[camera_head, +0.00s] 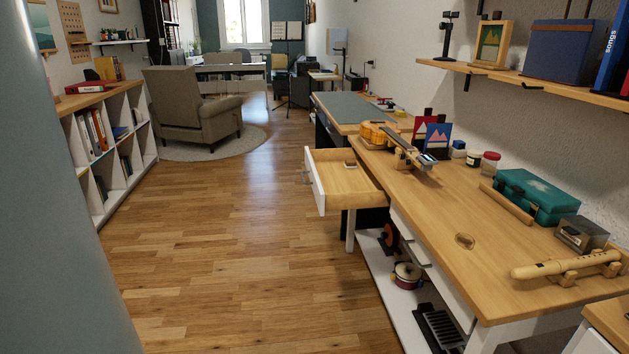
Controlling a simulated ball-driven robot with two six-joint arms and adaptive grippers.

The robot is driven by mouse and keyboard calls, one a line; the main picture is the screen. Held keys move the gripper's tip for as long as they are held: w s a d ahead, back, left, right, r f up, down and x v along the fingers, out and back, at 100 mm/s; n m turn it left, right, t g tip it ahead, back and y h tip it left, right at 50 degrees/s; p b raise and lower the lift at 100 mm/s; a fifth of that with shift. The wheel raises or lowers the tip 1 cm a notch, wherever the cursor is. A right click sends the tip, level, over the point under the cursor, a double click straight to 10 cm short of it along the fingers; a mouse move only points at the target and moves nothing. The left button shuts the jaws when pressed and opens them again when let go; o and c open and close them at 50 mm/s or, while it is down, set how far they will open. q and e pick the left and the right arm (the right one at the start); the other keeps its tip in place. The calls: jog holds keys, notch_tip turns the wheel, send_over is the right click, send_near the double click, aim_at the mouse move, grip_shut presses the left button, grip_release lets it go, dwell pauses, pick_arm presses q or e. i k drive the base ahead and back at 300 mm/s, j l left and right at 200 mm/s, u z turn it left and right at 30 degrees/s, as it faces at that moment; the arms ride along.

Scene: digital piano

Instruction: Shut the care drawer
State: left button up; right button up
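The care drawer appears to be the open drawer (341,184) in the middle of the view. It is pulled out to the left from the wooden-topped workbench (468,226). It has a white front (314,184) with a metal handle (306,177) on its left side. Its wooden inside shows, with a small object (350,164) at the back; I cannot tell what it is. Nothing is seen touching the drawer. Neither of my grippers is in view.
A violin-like instrument (378,134), a teal case (537,195) and a recorder on a stand (566,265) lie on the bench. Small items stand on its low shelf (388,268). The wood floor (235,240) left of the drawer is clear. An armchair (190,103) stands farther back.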

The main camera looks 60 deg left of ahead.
aim_at(335, 187)
jog(key=k+u, duration=0.1)
jog(key=u, duration=0.35)
jog(key=j+u, duration=0.1)
jog(key=u, duration=0.3)
jog(key=k+j+u, duration=0.1)
jog(key=u, duration=0.35)
jog(key=j+u, duration=0.15)
jog(key=u, duration=0.3)
jog(key=k, duration=0.05)
